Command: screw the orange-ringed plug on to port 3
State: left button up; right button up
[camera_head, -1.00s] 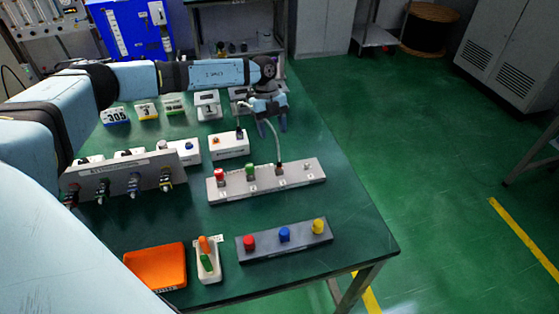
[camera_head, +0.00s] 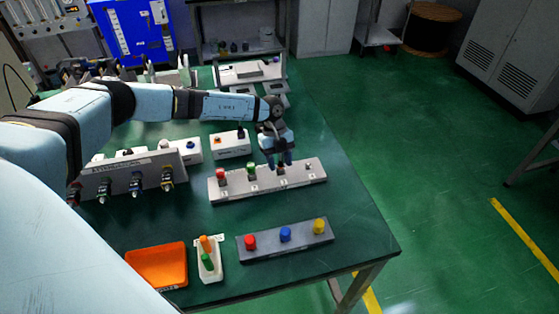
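The pale grey port block (camera_head: 236,191) lies across the right part of the green table. A red-topped piece (camera_head: 220,174) stands at its left port and a green one (camera_head: 251,169) at the second. The port at the right end (camera_head: 308,164) shows no cap. My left gripper (camera_head: 279,163) points down at the third port, its dark fingertips low over the block. It hides most of that port and whatever is there. I cannot make out an orange ring or the finger gap. My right gripper is not in view.
A dark block (camera_head: 270,247) with red, blue and yellow caps lies in front. An orange tray (camera_head: 156,264) and a white holder (camera_head: 209,261) are front left. A grey panel (camera_head: 120,180) with several connectors stands left. Bare table lies between the blocks.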

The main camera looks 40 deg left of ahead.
pick_arm(q)
jog(key=c, duration=0.7)
